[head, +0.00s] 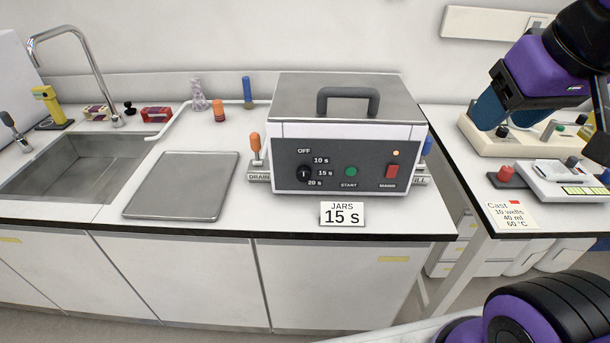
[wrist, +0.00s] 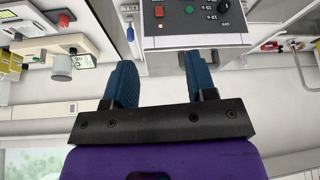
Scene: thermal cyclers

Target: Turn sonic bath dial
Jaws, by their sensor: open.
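The sonic bath (head: 349,120) is a grey and white box with a lidded top and a dark front panel. Its black dial (head: 304,174) is at the left of the panel, with OFF above it and 10 s, 15 s and 20 s to its right. A small white mark on the dial seems to point up toward OFF. The dial also shows at the top of the upside-down wrist view (wrist: 224,6). A card (head: 342,214) below the panel reads JARS 15 s. My gripper (head: 505,120) is open and empty, right of the bath and apart from it; its fingers show in the wrist view (wrist: 163,78).
The panel also has a green START button (head: 351,172) and a red MAINS switch (head: 392,171) with a lit lamp above. An orange-handled DRAIN valve (head: 256,148) stands left of the bath. A metal tray (head: 182,187) and sink lie farther left. A gap separates the right bench.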

